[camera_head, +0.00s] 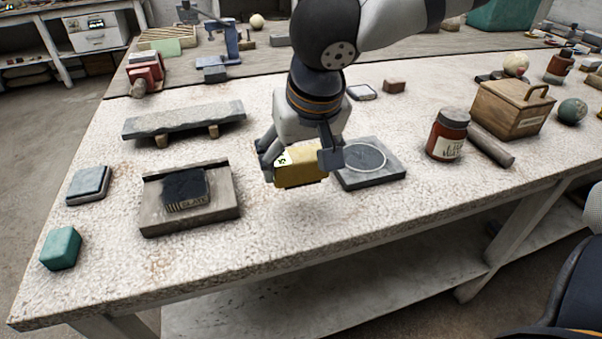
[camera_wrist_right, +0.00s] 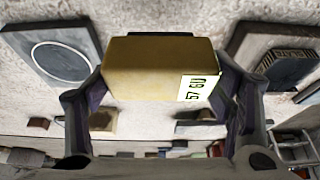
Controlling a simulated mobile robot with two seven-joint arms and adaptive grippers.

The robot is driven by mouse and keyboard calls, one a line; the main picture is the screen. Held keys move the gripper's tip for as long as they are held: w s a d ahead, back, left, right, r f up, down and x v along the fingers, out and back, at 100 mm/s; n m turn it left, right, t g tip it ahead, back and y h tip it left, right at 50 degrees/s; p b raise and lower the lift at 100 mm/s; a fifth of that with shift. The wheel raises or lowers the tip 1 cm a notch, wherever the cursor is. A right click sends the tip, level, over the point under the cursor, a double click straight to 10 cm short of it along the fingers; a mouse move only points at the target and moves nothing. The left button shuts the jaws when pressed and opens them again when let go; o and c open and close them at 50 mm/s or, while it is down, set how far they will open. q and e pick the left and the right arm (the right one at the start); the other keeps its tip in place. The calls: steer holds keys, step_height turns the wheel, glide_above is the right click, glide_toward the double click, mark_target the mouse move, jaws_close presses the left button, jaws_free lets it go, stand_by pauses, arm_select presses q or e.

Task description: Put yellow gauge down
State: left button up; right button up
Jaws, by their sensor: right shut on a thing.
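The yellow gauge (camera_head: 301,170) is a small yellow block with a pale label. My right gripper (camera_head: 300,158) is shut on it, between a slate plate with a white circle (camera_head: 384,173) on the right and a grey tray (camera_head: 232,206) with a dark slate piece on the left. The gauge also shows in the right wrist view (camera_wrist_right: 150,68), between both fingers of my right gripper (camera_wrist_right: 160,95), its label at the right end. It appears to be just above the speckled table top (camera_head: 290,232); a small gap is hard to judge. My left gripper is not in view.
A long grey slab on feet (camera_head: 184,121) stands behind the tray. A teal block (camera_head: 60,248) and a grey square block (camera_head: 88,185) sit at the left. A red-brown jar (camera_head: 446,137) and a wooden box (camera_head: 511,108) stand at the right. The front middle of the table is clear.

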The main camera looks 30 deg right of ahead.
mark_target(308, 155)
steer(key=x, duration=0.2)
steer(key=d+x, duration=0.1)
steer(key=x, duration=0.2)
steer(key=shift+d+f, duration=0.15)
steer(key=shift+f, duration=0.45)
steer(key=shift+f, duration=0.15)
steer(key=o, duration=1)
steer(key=shift+o, duration=0.2)
steer(key=v, duration=1.2)
steer(key=shift+s, duration=0.1)
